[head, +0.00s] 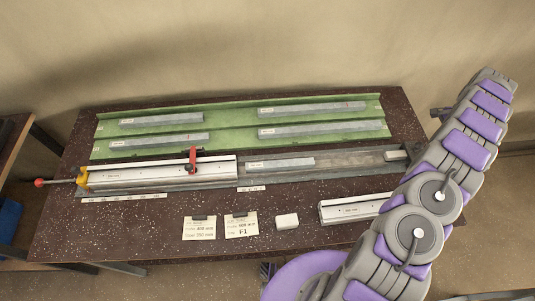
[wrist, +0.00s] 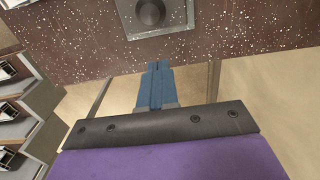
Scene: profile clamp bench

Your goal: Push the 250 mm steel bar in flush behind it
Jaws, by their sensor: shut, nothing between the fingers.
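In the head view a steel bar (head: 280,163) lies in the grey channel, just right of the silver profile (head: 160,174); I cannot read its length or tell whether they touch. The profile sits in the front fixture with a red clamp (head: 193,160) over it and a yellow end piece (head: 82,178) at left. My gripper (wrist: 157,66) shows in the wrist view with its blue fingers shut and empty. It is over the bench edge, apart from the bar.
A green rack (head: 235,123) behind holds several steel bars. A small block (head: 396,155) sits at the channel's right end. In front lie two labels (head: 240,226), a pale block (head: 287,221) and another profile (head: 350,209).

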